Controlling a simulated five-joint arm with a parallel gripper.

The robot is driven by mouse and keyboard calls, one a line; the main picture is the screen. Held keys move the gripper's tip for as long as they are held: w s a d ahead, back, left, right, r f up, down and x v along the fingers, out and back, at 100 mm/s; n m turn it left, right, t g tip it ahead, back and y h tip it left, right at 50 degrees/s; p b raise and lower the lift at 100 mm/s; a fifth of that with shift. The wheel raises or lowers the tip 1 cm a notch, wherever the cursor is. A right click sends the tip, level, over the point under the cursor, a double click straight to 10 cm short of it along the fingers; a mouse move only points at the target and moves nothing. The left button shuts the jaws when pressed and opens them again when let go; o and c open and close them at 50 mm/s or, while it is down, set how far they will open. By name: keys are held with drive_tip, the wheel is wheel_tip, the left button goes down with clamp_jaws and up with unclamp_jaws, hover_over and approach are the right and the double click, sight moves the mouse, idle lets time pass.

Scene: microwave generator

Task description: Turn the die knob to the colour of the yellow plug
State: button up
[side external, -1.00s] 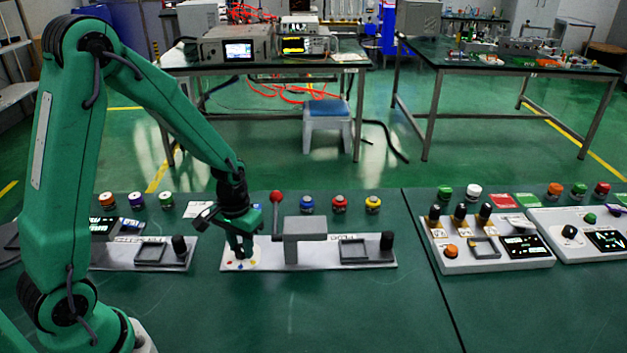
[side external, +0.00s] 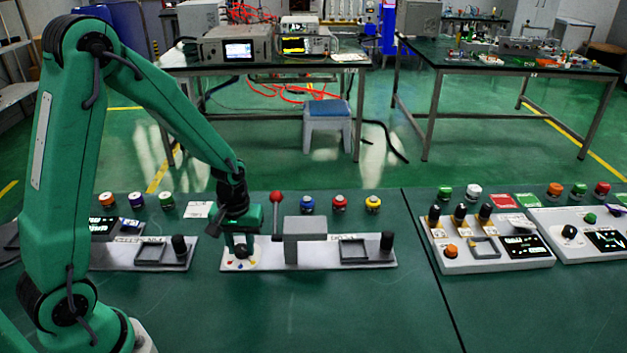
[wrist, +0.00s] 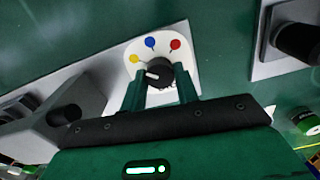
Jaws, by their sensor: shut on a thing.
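The black die knob (wrist: 163,72) sits on a white dial plate with yellow (wrist: 134,59), blue (wrist: 150,42) and red (wrist: 174,44) dots. Its white pointer line aims to the upper left, roughly toward the yellow dot; exact alignment is unclear. My gripper (wrist: 161,86) is shut on the knob, one finger on each side. In the side view my gripper (side external: 241,250) points down at the dial and hides most of the knob. The yellow plug (side external: 373,203) stands behind the panel, right of the red plug (side external: 340,203) and blue plug (side external: 307,204).
A grey block (side external: 305,240) and a red-topped lever (side external: 276,198) stand just right of my gripper. A square frame (side external: 353,250) and black post (side external: 387,241) are at the panel's right end. The green table in front is clear.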

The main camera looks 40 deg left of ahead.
sight(241, 247)
drive_tip(key=o, duration=1)
drive_tip(key=shift+c, duration=0.2)
drive_tip(key=shift+r, duration=0.15)
drive_tip(key=shift+r, duration=3.8)
